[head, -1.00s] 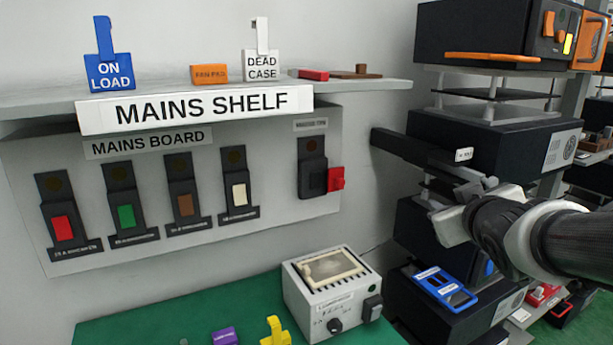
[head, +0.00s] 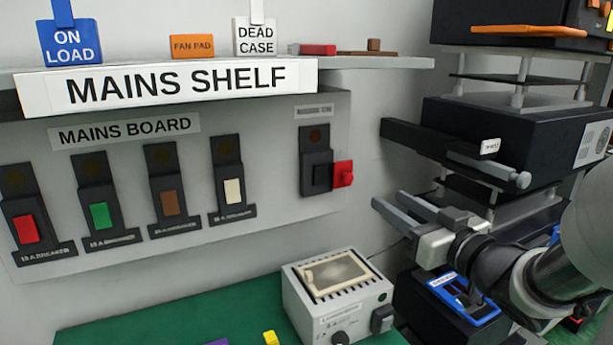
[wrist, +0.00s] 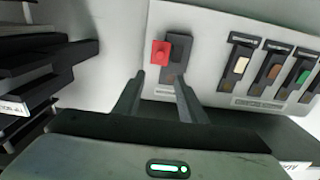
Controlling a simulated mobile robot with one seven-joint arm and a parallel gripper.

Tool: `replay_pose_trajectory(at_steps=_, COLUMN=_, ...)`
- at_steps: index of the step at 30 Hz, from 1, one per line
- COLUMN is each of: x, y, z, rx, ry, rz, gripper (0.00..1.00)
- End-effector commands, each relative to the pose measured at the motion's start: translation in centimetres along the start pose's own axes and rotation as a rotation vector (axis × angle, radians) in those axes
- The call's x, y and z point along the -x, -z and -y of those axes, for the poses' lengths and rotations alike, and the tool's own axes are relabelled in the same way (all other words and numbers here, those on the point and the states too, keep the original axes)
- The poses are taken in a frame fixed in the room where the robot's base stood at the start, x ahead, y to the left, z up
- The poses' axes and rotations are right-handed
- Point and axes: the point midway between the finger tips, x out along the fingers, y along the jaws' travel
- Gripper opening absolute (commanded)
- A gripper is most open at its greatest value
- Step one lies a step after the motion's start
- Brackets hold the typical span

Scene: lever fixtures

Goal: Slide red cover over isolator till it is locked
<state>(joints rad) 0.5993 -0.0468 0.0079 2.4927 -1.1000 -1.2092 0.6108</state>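The isolator (head: 316,160) is a dark upright fixture at the right end of the mains board. The red cover (head: 343,174) sits at its right side, beside its dark switch block. In the wrist view the picture is turned over, and the red cover (wrist: 160,53) shows left of the isolator (wrist: 177,48). My gripper (head: 389,200) is to the right of and below the cover, with its fingers pointing left toward the board. The wrist view also shows my gripper (wrist: 158,95) with its fingers apart and nothing between them. It does not touch the cover.
Several breakers (head: 100,214) line the board to the left. The mains shelf (head: 390,63) juts out above. A grey instrument box (head: 338,300) stands on the green bench below. Black stacked equipment (head: 510,135) is to the right, close above my gripper.

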Motion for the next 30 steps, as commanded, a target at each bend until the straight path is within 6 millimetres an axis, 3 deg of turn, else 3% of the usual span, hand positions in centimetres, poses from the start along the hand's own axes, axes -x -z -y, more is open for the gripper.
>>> replay_pose_trajectory(at_steps=12, x=-9.3, y=-0.1, z=0.1, rx=-0.001, ry=0.003, rz=0.000, gripper=0.38)
replay_pose_trajectory(at_steps=18, x=-12.7, y=0.0, z=0.0, rx=0.001, ry=0.001, rz=0.001, gripper=0.38)
replay_pose_trajectory(at_steps=24, x=-14.3, y=0.0, z=0.0, rx=0.002, ry=0.000, rz=0.000, gripper=0.38)
replay_pose_trajectory(at_steps=30, x=-14.6, y=0.0, z=0.0, rx=0.002, ry=-0.001, rz=0.000, gripper=0.38)
